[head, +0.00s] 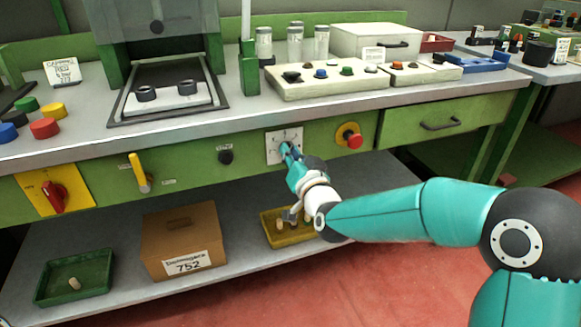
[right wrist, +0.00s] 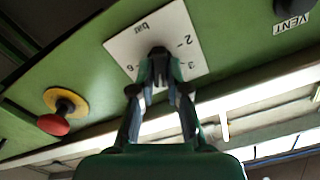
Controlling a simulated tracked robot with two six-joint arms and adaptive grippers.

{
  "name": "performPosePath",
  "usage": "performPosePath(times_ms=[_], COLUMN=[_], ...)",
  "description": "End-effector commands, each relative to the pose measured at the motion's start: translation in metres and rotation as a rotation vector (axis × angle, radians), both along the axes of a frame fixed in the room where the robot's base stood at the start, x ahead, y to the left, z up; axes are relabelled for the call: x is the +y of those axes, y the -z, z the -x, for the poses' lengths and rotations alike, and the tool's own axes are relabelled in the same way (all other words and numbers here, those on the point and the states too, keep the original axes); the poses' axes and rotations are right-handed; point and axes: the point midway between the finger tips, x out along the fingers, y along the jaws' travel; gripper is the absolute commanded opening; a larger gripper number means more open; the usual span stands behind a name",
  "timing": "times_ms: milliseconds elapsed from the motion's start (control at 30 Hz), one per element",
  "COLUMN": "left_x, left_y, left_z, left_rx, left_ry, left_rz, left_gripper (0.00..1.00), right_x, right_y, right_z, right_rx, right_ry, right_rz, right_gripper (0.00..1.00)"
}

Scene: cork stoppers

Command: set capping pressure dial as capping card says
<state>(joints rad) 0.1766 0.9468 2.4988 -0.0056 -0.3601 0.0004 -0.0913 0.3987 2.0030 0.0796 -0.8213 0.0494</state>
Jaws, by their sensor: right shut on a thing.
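The pressure dial is a white square plate (head: 277,144) on the green front panel, marked "bar" with numbers around it. It also shows in the right wrist view (right wrist: 122,45), where 2, 3 and 6 can be read. My right gripper (head: 289,151) is shut on the dial's dark knob (right wrist: 158,53), with one finger on each side. The fingers hide part of the scale, and I cannot tell where the knob points. The capping card (head: 62,72) stands at the back left of the bench; its small handwriting is hard to read. My left gripper is out of view.
A red emergency button (head: 352,138) on a yellow disc sits right of the dial. Left of it are a black knob (head: 226,157), a yellow lever (head: 139,172) and a red rotary switch (head: 54,192). A cardboard box (head: 180,235) and trays stand on the lower shelf.

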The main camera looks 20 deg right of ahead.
Motion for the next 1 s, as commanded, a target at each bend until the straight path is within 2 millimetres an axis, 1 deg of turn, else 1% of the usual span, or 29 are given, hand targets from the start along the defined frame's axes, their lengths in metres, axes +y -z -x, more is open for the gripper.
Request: performPosePath(times_ms=[33, 100, 400, 633, 1000], left_x=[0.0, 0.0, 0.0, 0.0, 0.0], left_y=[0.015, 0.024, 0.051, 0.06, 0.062], left_z=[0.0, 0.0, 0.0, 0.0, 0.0], left_rx=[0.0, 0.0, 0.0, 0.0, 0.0], left_ry=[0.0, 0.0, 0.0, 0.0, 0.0], left_rz=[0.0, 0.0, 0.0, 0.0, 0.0], left_gripper=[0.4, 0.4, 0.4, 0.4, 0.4], right_x=[-0.001, -0.001, -0.003, -0.003, -0.004], right_y=[0.006, 0.006, 0.004, 0.003, 0.002], right_z=[0.0, 0.0, 0.0, 0.0, 0.0], right_rx=[-0.002, 0.0, 0.009, 0.015, 0.016], right_ry=[0.003, 0.002, 0.003, 0.004, 0.005], right_rz=[-0.044, -0.105, -0.316, -0.4, -0.424], right_gripper=[0.0, 0.0, 0.0, 0.0, 0.0])
